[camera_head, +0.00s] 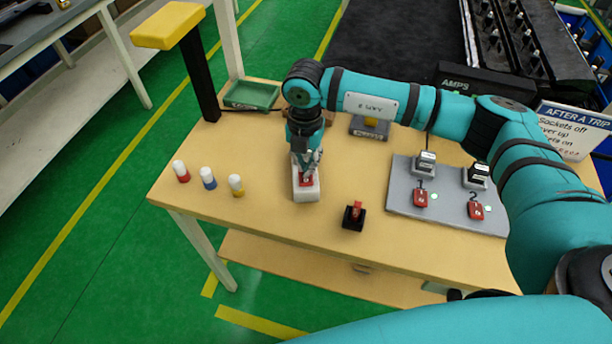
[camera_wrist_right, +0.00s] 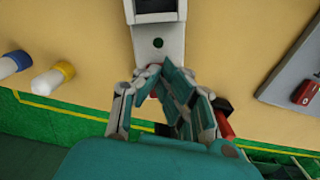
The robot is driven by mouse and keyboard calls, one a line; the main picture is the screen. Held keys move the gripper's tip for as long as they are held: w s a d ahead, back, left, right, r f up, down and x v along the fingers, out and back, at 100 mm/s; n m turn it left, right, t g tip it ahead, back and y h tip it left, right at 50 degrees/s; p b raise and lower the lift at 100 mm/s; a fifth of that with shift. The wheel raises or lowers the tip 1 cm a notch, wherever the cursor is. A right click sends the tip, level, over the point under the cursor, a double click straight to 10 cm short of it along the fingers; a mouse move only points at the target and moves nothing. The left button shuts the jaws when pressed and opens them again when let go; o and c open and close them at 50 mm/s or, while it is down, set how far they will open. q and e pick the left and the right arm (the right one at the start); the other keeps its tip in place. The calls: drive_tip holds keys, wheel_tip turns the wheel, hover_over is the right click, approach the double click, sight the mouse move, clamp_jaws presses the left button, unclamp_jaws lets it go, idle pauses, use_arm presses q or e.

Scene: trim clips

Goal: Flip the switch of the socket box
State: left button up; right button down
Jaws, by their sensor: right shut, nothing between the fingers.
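The white socket box (camera_head: 305,192) stands on the wooden table, with a red switch (camera_head: 306,180) on its top. In the right wrist view, the box (camera_wrist_right: 172,43) shows a dark socket at the top edge and a small round green spot below it. My right gripper (camera_head: 307,168) points down over the box, its fingertips at or just above the red switch; contact cannot be told. In the wrist view the gripper (camera_wrist_right: 158,72) is shut and empty, and its fingers hide the switch. My left gripper is not in view.
A black block with a red switch (camera_head: 354,215) stands right of the box. A grey board (camera_head: 400,185) holds two sockets and red switches numbered 1 and 2. A green tray (camera_head: 251,95) lies behind.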

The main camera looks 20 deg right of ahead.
drive_tip(key=shift+f, duration=0.25)
drive_tip(key=shift+s+r, duration=0.1)
drive_tip(key=shift+r+p, duration=0.55)
drive_tip(key=shift+r, duration=0.35)
drive_tip(key=shift+r+p, duration=1.25)
drive_tip(key=shift+r, duration=1.3)
